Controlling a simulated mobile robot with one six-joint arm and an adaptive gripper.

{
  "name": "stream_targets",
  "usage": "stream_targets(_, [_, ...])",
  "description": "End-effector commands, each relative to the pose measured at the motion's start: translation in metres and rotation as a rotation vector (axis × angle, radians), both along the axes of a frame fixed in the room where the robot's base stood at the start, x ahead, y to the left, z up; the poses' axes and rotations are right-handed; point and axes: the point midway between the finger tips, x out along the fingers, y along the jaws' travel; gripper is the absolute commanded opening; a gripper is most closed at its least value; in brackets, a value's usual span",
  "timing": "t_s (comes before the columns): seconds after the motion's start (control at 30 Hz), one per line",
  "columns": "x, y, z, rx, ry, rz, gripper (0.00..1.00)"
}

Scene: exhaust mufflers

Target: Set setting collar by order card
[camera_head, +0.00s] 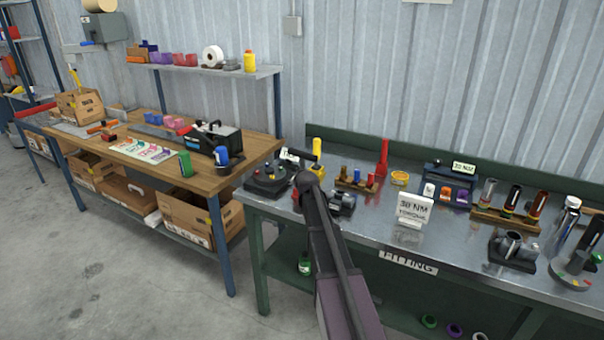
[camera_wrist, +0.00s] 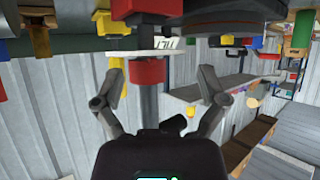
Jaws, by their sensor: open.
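The order card (camera_head: 414,208) stands on the metal bench and reads "30 NM TORQUE". A small tray at the back of the bench holds a white collar (camera_head: 429,189), an orange collar (camera_head: 445,193) and a purple collar (camera_head: 462,196), beside a lit display (camera_head: 464,167) reading "30 NM". My gripper (camera_wrist: 161,72) is open in the wrist view. Its fingers stand on either side of a grey post (camera_wrist: 149,101) bearing a red block (camera_wrist: 150,70) and a white label (camera_wrist: 137,54); contact cannot be told. In the head view my arm hides most of this spot.
A wooden rack (camera_head: 357,183) of small parts, a yellow ring (camera_head: 400,178), a rack of tubes (camera_head: 508,218) and a dark holder (camera_head: 512,248) stand to the right. The wooden workbench (camera_head: 190,185) is at left.

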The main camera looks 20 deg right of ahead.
Motion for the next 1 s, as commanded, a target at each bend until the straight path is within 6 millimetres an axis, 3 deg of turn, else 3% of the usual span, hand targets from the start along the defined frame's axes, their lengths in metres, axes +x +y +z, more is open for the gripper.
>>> stream_targets(0.27, [-0.108,0.102,-0.051,0.079,0.308,0.085,0.92])
stream_targets(0.4, [-0.179,0.155,-0.076,0.114,0.501,0.132,0.92])
stream_targets(0.6, [-0.283,0.212,-0.099,0.141,0.766,0.188,0.92])
stream_targets(0.8, [-0.356,0.243,-0.107,0.150,0.950,0.220,0.92])
stream_targets(1.0, [-0.382,0.249,-0.108,0.154,1.022,0.225,0.92])
